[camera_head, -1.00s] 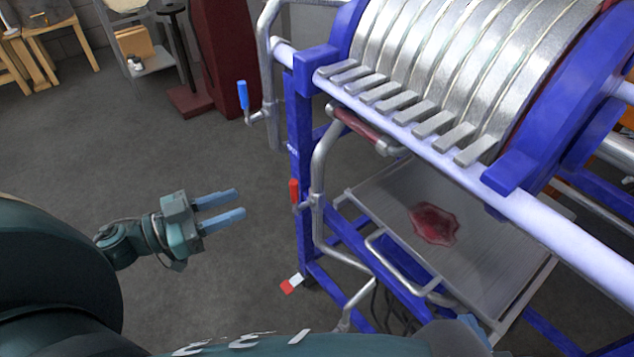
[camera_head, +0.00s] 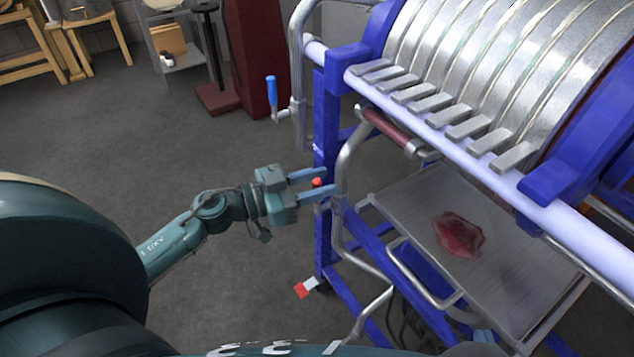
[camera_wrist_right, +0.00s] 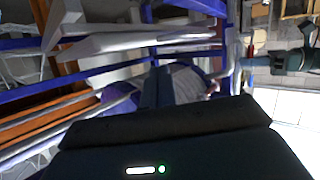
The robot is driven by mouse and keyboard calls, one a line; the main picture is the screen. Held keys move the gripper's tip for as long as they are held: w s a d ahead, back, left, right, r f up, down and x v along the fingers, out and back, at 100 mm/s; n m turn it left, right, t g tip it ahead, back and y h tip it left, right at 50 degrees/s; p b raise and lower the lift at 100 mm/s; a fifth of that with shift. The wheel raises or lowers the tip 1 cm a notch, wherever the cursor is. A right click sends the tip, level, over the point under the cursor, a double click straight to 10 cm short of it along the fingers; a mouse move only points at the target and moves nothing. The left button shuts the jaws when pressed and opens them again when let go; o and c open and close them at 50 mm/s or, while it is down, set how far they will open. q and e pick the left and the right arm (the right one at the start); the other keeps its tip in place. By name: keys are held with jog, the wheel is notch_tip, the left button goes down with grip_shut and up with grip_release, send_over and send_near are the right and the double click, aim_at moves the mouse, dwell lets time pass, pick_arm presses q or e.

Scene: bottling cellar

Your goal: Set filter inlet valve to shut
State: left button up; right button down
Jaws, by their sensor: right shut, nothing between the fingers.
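A valve with a red handle (camera_head: 317,183) sits on the lower silver pipe at the filter frame's left leg. A second valve with an upright blue handle (camera_head: 271,92) sits on the upper pipe. I cannot tell from labels which is the filter inlet valve. My left gripper (camera_head: 320,182) is open, its two blue fingers on either side of the red handle, partly hiding it. I cannot tell whether they touch it. My right gripper (camera_wrist_right: 157,85) is shut and empty in the right wrist view, pointing at the filter's frame.
The plate filter with silver plates (camera_head: 470,70) stands on a blue frame (camera_head: 326,120). A drip tray (camera_head: 400,195) with a red puddle (camera_head: 459,235) lies beneath. Bent pipes surround the red handle. A dark red column (camera_head: 258,60) stands behind. The floor at left is clear.

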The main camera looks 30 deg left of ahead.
pick_arm(q)
grip_shut()
dwell(0.4)
